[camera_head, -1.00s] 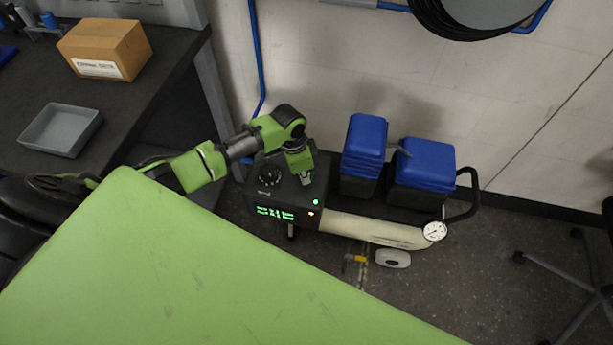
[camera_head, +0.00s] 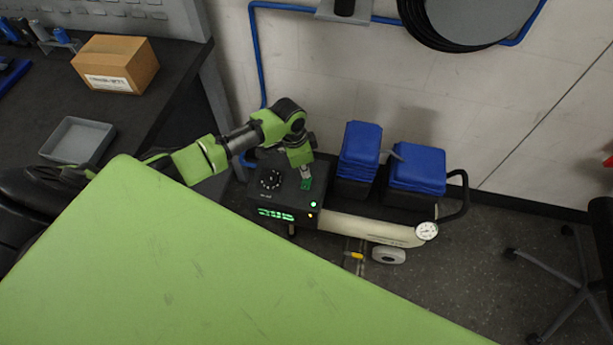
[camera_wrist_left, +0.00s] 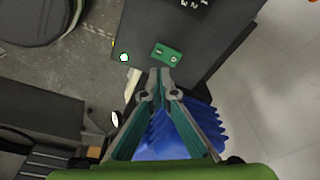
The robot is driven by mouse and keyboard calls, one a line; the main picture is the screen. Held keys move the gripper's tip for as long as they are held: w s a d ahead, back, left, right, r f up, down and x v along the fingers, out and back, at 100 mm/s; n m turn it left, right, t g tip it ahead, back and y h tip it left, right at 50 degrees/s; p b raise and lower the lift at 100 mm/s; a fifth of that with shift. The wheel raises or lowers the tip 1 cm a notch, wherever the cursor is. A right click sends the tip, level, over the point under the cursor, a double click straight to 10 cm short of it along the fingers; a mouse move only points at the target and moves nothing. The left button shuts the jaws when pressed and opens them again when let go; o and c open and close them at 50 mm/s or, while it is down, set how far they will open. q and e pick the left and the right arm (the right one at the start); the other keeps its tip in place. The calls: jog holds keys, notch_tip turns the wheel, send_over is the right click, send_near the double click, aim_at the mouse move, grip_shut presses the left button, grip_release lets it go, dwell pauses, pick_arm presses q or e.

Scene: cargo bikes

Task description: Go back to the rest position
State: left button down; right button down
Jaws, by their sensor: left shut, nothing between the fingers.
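My left gripper (camera_head: 306,178) is shut and empty. In the head view it points down over the top of the black control box (camera_head: 283,207) at the left end of the cargo bike (camera_head: 370,230). A small green switch (camera_head: 307,185) lies at its fingertips. In the left wrist view, the closed fingertips (camera_wrist_left: 160,72) appear just below the green switch (camera_wrist_left: 165,54) on the dark box face; I cannot tell if they touch it. My right gripper is not in view.
Blue-lidded bins (camera_head: 417,168) stand on the bike, right of my left gripper. A dark workbench at the left holds a cardboard box (camera_head: 115,64) and a grey tray (camera_head: 78,141). A wall is behind the bike; a chair base (camera_head: 570,290) stands at the right.

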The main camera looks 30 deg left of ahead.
pick_arm(q)
jog(key=shift+r, duration=0.25)
dwell(0.3)
jog(key=shift+h, duration=0.4)
jog(key=s+d, duration=0.3)
jog(key=d, duration=0.1)
jog(key=s+d, duration=0.2)
jog(key=d, duration=0.1)
jog(key=shift+s+f, duration=0.25)
jog(key=shift+s, duration=0.1)
jog(key=s+d+r+n, duration=0.1)
jog(key=s+d+r, duration=0.25)
jog(key=s, duration=0.35)
jog(key=s+a+r+n+t+y, duration=0.2)
jog(key=s+a+r+n, duration=0.4)
jog(key=s+r, duration=0.45)
notch_tip(320, 180, down, 28)
jog(key=s+g, duration=0.1)
jog(key=s, duration=0.2)
jog(key=s+a+f+g, duration=0.1)
jog(key=s+a+f, duration=0.1)
jog(key=s+f, duration=1.4)
jog(key=shift+s+a+f, duration=0.2)
jog(key=shift+s+a, duration=0.1)
jog(key=shift+s, duration=0.2)
